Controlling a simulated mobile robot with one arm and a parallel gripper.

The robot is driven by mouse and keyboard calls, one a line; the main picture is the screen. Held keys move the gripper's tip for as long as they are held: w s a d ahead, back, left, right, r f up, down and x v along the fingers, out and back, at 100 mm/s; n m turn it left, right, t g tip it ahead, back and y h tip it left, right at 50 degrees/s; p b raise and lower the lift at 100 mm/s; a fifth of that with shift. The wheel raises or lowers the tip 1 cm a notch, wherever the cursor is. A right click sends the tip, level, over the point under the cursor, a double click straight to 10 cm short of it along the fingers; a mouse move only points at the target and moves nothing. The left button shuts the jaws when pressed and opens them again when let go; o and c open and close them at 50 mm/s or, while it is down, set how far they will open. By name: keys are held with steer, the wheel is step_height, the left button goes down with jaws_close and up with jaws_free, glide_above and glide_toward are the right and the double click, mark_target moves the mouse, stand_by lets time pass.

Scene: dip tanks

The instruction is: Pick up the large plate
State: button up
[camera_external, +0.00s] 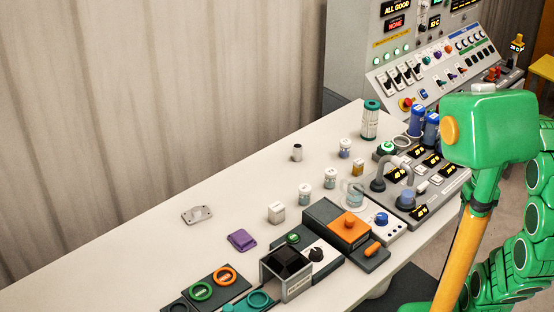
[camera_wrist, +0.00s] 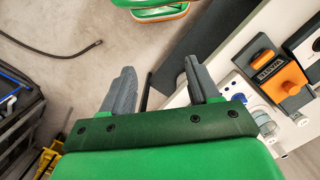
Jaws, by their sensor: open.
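A flat grey metal plate (camera_external: 197,215) with small holes lies on the left part of the white table; it is the only bare metal plate I can make out. It does not show in the wrist view. My gripper (camera_wrist: 162,82) is open and empty, its two grey fingers spread apart. It hangs over the floor beside the table edge, well away from the plate. In the external view the fingers cannot be made out; my green arm stands at the right.
The white table (camera_external: 130,257) is clear around the plate. A purple block (camera_external: 242,240) lies nearest to it. A metal cylinder (camera_external: 297,152), several jars and an orange-topped box (camera_external: 350,227) stand farther right. A control console (camera_external: 432,70) is at the back. A cable (camera_wrist: 55,52) lies on the floor.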

steer(key=w+a+r+n+t, duration=0.1)
steer(key=w+a+n, duration=0.2)
steer(key=w+a, duration=0.9)
steer(key=w+a+r+n+t, duration=0.1)
steer(key=w+a+n, duration=0.2)
steer(key=w+a, duration=0.85)
steer(key=w+a+f+n+y, duration=0.1)
steer(key=w+a, duration=0.2)
steer(key=a, duration=0.4)
steer(key=w+a+f+n+t, duration=0.1)
steer(key=w+a+f+n, duration=0.15)
steer(key=a, duration=0.35)
steer(key=w+a+y, duration=0.1)
steer(key=w+a, duration=0.2)
steer(key=a, duration=0.4)
steer(key=n+y, duration=0.2)
steer(key=n, duration=0.4)
glide_toward(196, 208)
steer(key=f, duration=0.1)
steer(key=shift+g, duration=0.3)
steer(key=shift+x, duration=3.9)
steer(key=shift+w+a+r, duration=0.1)
steer(key=shift+w+a, duration=0.05)
steer(key=shift+w, duration=0.05)
jaws_close()
